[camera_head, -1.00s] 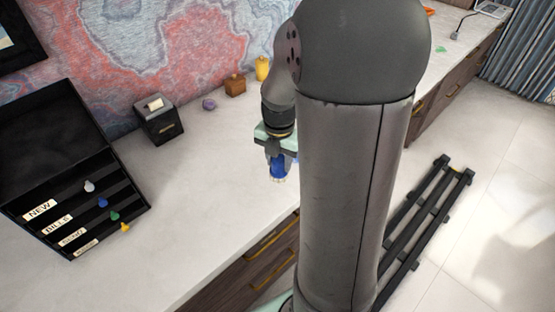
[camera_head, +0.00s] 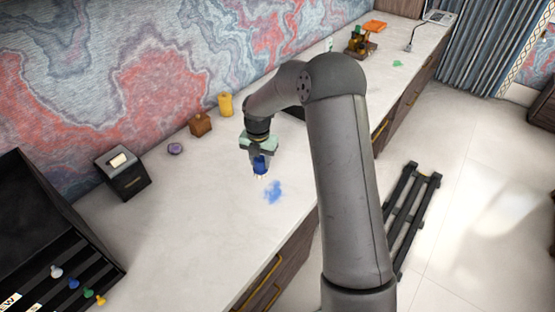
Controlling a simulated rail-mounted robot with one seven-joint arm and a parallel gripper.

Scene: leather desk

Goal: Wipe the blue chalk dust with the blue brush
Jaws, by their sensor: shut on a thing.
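The blue chalk dust (camera_head: 274,191) is a smudged patch on the pale desk top, near the front edge. My gripper (camera_head: 260,153) points down and is shut on the blue brush (camera_head: 260,166), whose pale bristles face the desk. The brush is just behind and left of the dust in the picture. Whether the bristles touch the desk, I cannot tell. The gripper's fingers are small and partly hidden by the brush.
A black box (camera_head: 122,173), purple stone (camera_head: 175,149), brown block (camera_head: 201,124) and yellow object (camera_head: 225,104) line the wall side. A black organizer (camera_head: 40,240) stands at left. A green smudge (camera_head: 397,63) lies far right. The desk around the blue dust is clear.

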